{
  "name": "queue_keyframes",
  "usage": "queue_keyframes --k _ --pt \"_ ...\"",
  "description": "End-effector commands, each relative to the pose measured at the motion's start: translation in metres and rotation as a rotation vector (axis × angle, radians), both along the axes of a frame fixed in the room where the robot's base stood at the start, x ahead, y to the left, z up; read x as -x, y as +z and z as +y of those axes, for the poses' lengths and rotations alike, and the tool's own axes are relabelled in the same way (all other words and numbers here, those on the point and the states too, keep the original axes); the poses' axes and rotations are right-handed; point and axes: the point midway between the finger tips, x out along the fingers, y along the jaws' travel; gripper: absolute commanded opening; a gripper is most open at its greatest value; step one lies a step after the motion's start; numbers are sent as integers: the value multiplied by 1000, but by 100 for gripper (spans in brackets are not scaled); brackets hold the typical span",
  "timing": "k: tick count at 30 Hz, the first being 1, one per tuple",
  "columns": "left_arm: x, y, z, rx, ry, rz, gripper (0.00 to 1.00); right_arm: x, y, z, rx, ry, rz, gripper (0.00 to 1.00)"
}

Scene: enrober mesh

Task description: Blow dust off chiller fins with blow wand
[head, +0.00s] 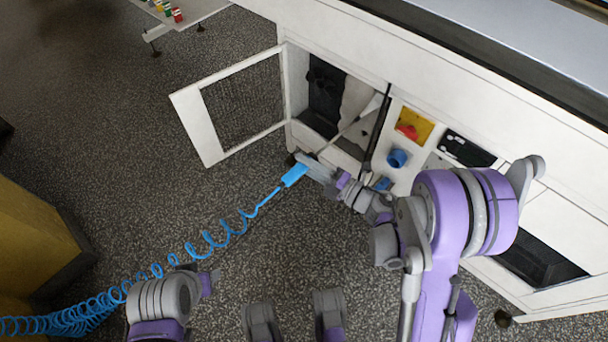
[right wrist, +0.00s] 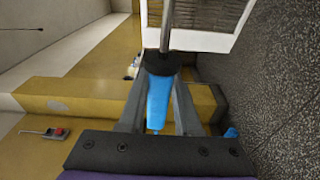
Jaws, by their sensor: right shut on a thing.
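My right gripper (head: 318,168) is shut on the blow wand (head: 294,176) by its blue handle. The right wrist view shows the blue handle (right wrist: 158,100) between both fingers, with a black collar and a metal tube beyond. In the head view the thin tube points up and right into the open cabinet bay. The chiller fins seem to be the dark panel (head: 325,92) inside that bay. A pale patch lies beside the panel, and dust cannot be made out.
The mesh door (head: 190,125) stands open left of the bay. A coiled blue hose (head: 205,245) trails from the handle to the lower left, near a yellow block (head: 35,235). A red knob on a yellow plate (head: 413,124) and a blue fitting (head: 397,158) sit right of the bay.

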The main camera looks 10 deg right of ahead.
Motion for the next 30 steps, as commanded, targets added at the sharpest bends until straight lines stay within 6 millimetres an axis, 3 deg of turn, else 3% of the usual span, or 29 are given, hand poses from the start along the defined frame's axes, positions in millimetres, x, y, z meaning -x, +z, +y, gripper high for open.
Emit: queue_keyframes --k 4,11,21,30 --pt "-1 -7 0 0 0 1 50 3 -14 1 23 25 -18 0" --pt "-1 -3 0 0 0 1 50 -5 -12 -10 24 26 -20 0" --pt "1 4 0 0 0 -1 50 -28 -12 -40 24 24 -19 0" --pt "1 5 0 0 0 -1 50 -33 -12 -45 22 26 -19 0"
